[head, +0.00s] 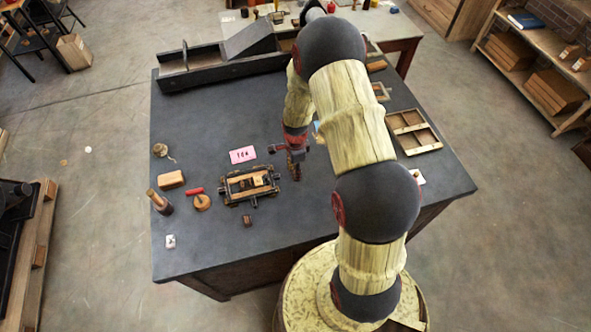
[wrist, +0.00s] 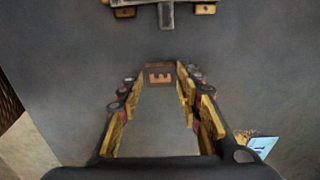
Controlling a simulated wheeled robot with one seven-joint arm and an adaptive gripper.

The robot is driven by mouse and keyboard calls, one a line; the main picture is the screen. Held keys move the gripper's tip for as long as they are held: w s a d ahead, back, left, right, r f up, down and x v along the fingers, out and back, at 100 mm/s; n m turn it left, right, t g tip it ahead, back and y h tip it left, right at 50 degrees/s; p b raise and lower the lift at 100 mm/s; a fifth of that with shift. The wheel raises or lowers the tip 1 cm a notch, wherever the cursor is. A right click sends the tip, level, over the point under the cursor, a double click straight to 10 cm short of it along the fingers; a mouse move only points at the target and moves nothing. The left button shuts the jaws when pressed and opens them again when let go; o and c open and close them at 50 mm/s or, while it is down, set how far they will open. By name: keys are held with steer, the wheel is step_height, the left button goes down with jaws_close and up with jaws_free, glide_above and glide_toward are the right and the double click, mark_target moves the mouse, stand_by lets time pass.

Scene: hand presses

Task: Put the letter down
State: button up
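The letter is a small brown block with a lighter raised figure on its face, seen in the wrist view (wrist: 159,77). It sits between the tips of my gripper (wrist: 163,72), whose fingers close on its two sides. In the head view my gripper (head: 294,168) points down over the dark table (head: 215,120), just right of the small hand press (head: 250,185). The letter is too small and hidden by the fingers to make out there. Bare table shows around the block in the wrist view; its height above it is hard to tell.
A pink card (head: 243,155) lies behind the press. Another small brown block (head: 247,220) lies in front of it. Left are a wooden block (head: 171,180), a handled tool (head: 159,201) and a red piece (head: 196,191). A wooden compartment tray (head: 414,131) lies right.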

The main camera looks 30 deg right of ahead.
steer(key=shift+o, duration=1.3)
steer(key=shift+r, duration=0.15)
steer(key=s+a+r+n+t, duration=0.1)
steer(key=a+r+n, duration=0.15)
steer(key=r, duration=0.95)
steer(key=a+r+n, duration=0.2)
steer(key=r+n, duration=0.1)
steer(key=r, duration=0.9)
steer(key=s+a+r+n+t, duration=0.2)
steer(key=s+a+r+n, duration=0.2)
steer(key=s+r+n, duration=0.4)
steer(key=s+a+r+n+t, duration=0.2)
steer(key=s+a+r+n, duration=0.3)
steer(key=s+r, duration=0.6)
steer(key=n, duration=0.2)
steer(key=shift+a+r+n+t, duration=0.2)
steer(key=shift+a+n+t, duration=0.05)
steer(key=shift+n+t, duration=0.1)
steer(key=shift+s+f, duration=0.1)
